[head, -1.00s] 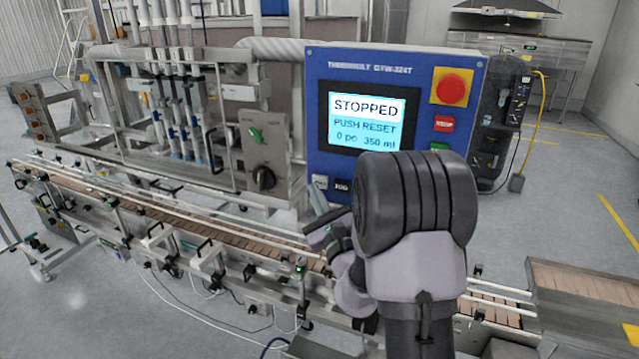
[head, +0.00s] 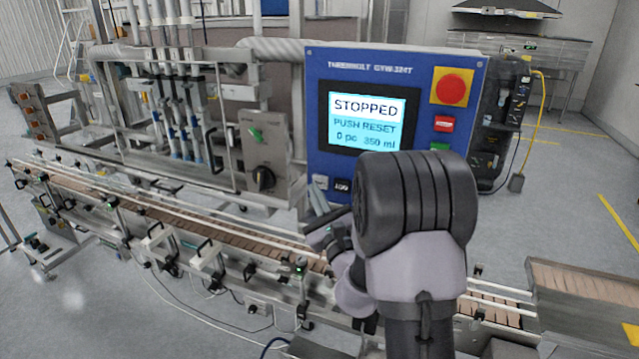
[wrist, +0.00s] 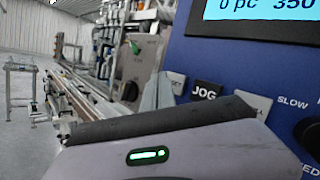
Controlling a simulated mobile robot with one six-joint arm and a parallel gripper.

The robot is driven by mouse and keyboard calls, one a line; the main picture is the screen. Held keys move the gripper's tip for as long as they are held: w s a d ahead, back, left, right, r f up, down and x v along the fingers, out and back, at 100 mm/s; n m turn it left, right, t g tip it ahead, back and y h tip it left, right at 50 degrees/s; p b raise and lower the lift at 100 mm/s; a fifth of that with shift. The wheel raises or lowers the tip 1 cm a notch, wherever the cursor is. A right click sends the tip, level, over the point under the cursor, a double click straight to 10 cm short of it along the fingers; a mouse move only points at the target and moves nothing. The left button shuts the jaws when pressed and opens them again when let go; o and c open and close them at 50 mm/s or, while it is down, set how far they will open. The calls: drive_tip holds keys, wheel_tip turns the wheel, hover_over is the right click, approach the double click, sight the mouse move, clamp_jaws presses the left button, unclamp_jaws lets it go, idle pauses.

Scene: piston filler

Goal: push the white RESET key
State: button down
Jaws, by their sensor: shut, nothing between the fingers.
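The white RESET key (head: 320,182) is at the lower left of the blue control panel (head: 318,80), left of the black JOG key (head: 342,186). In the wrist view the RESET key (wrist: 176,82) is partly hidden on its left by my finger. My gripper (head: 316,200) is shut and empty, just below the RESET key in the head view. In the wrist view my gripper (wrist: 156,90) points up at the key's left side; I cannot tell whether it touches. The screen (head: 366,120) reads STOPPED, PUSH RESET, 0 pc, 350 ml.
A red round button (head: 450,88), a red STOP key (head: 444,124) and a green key (head: 440,146) are on the panel's right side. My arm hides the panel's lower right. The conveyor (head: 190,231) runs below. A black rotary knob (head: 263,179) is left of the panel.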

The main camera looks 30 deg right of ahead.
drive_tip(key=shift+w+d, duration=0.1)
idle(0.3)
drive_tip(key=shift+w+d, duration=0.2)
drive_tip(key=shift+d, duration=0.05)
drive_tip(key=shift+w+d, duration=0.2)
drive_tip(key=shift+d, duration=0.1)
idle(0.7)
drive_tip(key=shift+a, duration=0.1)
drive_tip(key=shift+s+a, duration=0.45)
drive_tip(key=shift+a, duration=0.1)
drive_tip(key=shift+s+a+b, duration=0.5)
drive_tip(key=shift+s+a, duration=0.3)
drive_tip(key=shift+a, duration=0.2)
drive_tip(key=shift+s+a+b, duration=0.5)
drive_tip(key=shift+s+a, duration=0.25)
drive_tip(key=shift+a, duration=0.25)
